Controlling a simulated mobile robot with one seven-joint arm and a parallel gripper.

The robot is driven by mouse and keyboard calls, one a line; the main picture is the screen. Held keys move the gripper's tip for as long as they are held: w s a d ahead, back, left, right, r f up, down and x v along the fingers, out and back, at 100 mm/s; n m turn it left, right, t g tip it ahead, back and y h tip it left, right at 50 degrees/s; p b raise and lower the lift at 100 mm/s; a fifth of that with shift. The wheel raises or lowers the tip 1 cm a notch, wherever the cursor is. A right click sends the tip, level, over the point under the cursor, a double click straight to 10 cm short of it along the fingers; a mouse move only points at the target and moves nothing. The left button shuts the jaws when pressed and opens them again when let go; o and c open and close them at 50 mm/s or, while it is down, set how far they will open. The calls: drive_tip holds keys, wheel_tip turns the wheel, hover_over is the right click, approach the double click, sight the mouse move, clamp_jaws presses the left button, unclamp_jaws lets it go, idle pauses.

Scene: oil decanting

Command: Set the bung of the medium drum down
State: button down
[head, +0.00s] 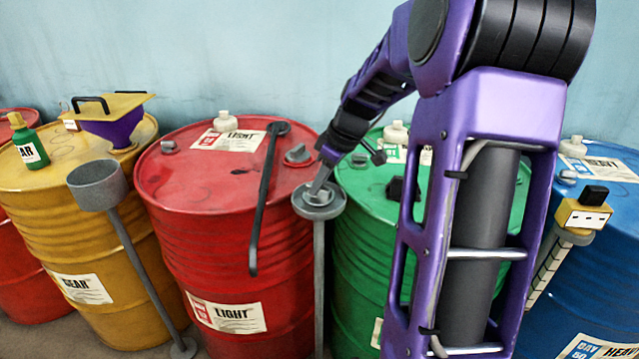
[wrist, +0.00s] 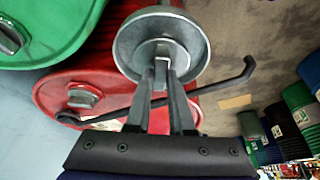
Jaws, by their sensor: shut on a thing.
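My gripper (head: 318,190) is shut on a small grey bung (wrist: 161,66), mostly hidden between the fingertips. It is over a round grey dish (head: 332,209) on a thin post, between the red and green drums. In the wrist view the dish (wrist: 198,45) surrounds the fingertips, and the bung appears inside its rim. I cannot tell whether the bung touches the dish floor. The green drum (head: 350,240), probably the medium one, stands behind my arm; its label is mostly hidden. It also shows in the wrist view (wrist: 60,25).
The red LIGHT drum (head: 210,250) stands left of the dish. A dark cranked bar (head: 265,200) hangs over its front and passes close by my fingers in the wrist view (wrist: 215,84).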

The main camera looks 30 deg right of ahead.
drive_tip(key=c, duration=0.8)
unclamp_jaws()
drive_tip(key=p+v, duration=0.2)
drive_tip(key=v, duration=1)
drive_tip(key=shift+w+r, duration=0.1)
drive_tip(key=shift+w, duration=0.05)
